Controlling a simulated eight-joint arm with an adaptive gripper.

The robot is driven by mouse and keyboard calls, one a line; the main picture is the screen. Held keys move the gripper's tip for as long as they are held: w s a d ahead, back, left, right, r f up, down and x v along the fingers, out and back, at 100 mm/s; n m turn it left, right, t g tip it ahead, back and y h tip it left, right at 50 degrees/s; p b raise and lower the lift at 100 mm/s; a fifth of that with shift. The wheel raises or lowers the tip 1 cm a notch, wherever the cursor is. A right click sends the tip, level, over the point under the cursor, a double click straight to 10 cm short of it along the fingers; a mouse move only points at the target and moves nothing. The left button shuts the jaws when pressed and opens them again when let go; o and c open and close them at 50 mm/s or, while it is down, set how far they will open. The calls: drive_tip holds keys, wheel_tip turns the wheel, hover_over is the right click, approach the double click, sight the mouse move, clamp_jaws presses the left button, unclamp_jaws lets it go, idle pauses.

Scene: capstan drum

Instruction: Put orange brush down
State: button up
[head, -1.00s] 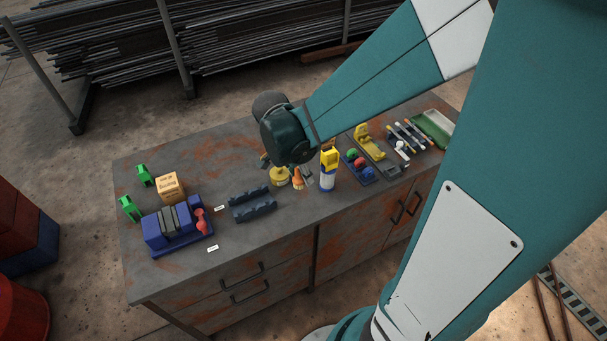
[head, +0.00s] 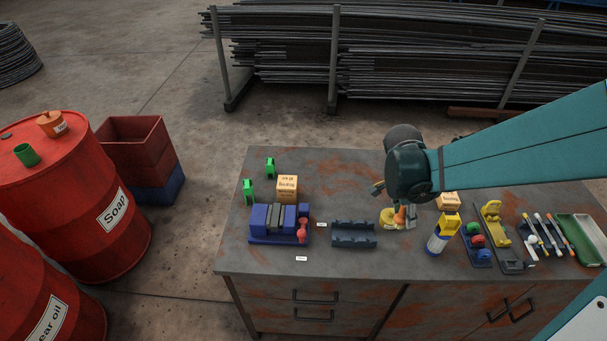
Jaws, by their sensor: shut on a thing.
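My gripper (head: 395,208) points down over the middle of the worn grey bench (head: 335,185), below its dark rounded wrist. It is shut on the orange brush (head: 400,215), of which only a small orange part shows at the fingers. A yellow round thing (head: 387,218) is right beside the brush, low at the bench top. The fingers hide much of the brush, and I cannot tell whether it touches the bench or the yellow thing.
A dark notched rack (head: 354,236) lies left of my gripper. A yellow-topped bottle (head: 443,235) stands close on the right, with a knobbed tray (head: 477,247) beyond. A blue device (head: 280,222) and a box (head: 287,188) stand left.

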drive_tip(key=w+a+n+t+y+p, duration=0.1)
drive_tip(key=w+a+n, duration=0.5)
drive_tip(key=w+a, duration=2.6)
drive_tip(key=shift+w+a+f+n+t+p, duration=0.15)
drive_tip(key=shift+w+a+n+t+p, duration=0.25)
drive_tip(key=shift+p, duration=0.4)
drive_tip(key=shift+d, duration=0.15)
drive_tip(key=shift+f+b, duration=0.3)
drive_tip(key=shift+f, duration=2.8)
drive_tip(key=shift+f, duration=0.1)
drive_tip(key=shift+f, duration=1.8)
drive_tip(key=shift+f, duration=0.15)
drive_tip(key=o, duration=0.9)
